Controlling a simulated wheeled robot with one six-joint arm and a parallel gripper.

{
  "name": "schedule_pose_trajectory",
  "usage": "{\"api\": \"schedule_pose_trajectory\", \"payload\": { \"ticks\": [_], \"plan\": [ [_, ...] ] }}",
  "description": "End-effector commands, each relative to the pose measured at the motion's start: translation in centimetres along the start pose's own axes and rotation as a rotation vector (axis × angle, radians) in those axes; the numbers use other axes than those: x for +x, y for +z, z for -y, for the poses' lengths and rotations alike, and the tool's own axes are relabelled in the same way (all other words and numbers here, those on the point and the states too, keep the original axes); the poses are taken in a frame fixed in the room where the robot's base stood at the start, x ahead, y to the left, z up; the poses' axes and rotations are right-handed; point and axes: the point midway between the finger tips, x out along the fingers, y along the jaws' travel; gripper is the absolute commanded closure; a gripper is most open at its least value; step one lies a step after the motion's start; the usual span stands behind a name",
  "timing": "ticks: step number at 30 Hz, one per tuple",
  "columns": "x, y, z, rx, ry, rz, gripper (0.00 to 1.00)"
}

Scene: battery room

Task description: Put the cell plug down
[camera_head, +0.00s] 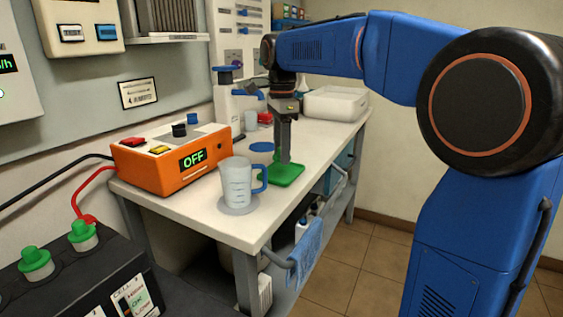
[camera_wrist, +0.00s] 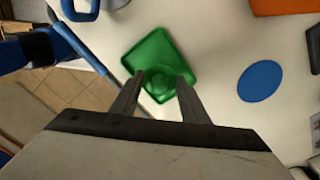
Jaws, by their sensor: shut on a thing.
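My gripper (camera_head: 283,158) points straight down over a green tray (camera_head: 292,177) near the front edge of the white bench. In the wrist view my gripper (camera_wrist: 160,84) is shut on a green cell plug (camera_wrist: 158,86). The plug is above or in the green tray (camera_wrist: 180,57); I cannot tell whether it touches the tray floor. In the head view the plug is hard to make out against the tray. Two other green plugs sit on the dark battery: one at the left (camera_head: 36,262) and one at the right (camera_head: 82,235).
A clear measuring jug (camera_head: 237,184) with a blue handle stands close left of the tray. A blue disc (camera_head: 262,146) lies behind it. An orange charger (camera_head: 172,160) reading OFF and a white basin (camera_head: 335,103) are also on the bench. A blue cloth (camera_head: 305,250) hangs from the front rail.

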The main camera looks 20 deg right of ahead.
Motion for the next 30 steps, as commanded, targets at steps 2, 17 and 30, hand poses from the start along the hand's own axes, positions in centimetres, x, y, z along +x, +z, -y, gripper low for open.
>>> {"api": "schedule_pose_trajectory", "payload": {
  "ticks": [2, 17, 30],
  "plan": [
    [0.8, 0.0, 0.0, 0.0, 0.001, 0.0, 0.8],
    [3.8, 0.0, 0.0, 0.0, -0.001, 0.0, 0.8],
    [4.0, 0.0, 0.0, 0.0, 0.0, 0.0, 0.4]
  ]
}}
